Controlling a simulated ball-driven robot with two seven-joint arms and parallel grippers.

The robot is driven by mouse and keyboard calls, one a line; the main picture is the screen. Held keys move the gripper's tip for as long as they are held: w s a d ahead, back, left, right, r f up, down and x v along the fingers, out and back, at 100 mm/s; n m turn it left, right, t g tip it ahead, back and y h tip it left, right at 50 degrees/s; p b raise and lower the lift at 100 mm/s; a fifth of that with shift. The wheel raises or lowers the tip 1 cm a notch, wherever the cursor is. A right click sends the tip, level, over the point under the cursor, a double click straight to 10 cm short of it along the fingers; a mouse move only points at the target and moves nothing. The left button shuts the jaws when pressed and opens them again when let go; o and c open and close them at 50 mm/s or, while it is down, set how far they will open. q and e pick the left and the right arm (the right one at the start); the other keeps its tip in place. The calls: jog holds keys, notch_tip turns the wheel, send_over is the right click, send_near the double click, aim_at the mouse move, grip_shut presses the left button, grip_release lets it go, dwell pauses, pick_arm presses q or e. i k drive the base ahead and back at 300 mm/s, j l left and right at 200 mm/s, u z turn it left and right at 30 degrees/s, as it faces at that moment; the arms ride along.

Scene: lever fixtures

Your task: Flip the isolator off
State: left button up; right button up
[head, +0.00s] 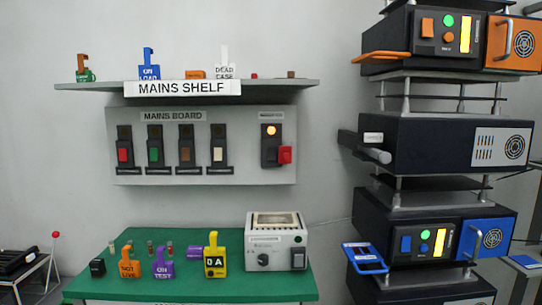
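The grey mains board (205,178) is on the wall below the shelf. At its right end is a separate dark switch (270,152) under a small label too small to read clearly; I take it as the isolator. A lit pale orange lamp (271,130) shows on its upper part. A red handle block (285,155) sticks out at its lower right. Several switches with red, green, brown and white (218,154) parts stand in a row to its left. Neither of my grippers shows in the head view.
The mains shelf (285,85) juts out above the board, carrying small tagged items. Below, a green table (205,285) holds coloured tags, a yellow lock-shaped piece (215,262) and a white instrument box (276,228). A tall equipment rack (430,145) stands at the right.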

aim_at(271, 151)
jog(key=i+j+z, duration=0.15)
jog(key=i+j, duration=0.55)
jog(key=i+j+z, duration=0.1)
jog(key=i+j, duration=0.6)
jog(key=j, duration=0.25)
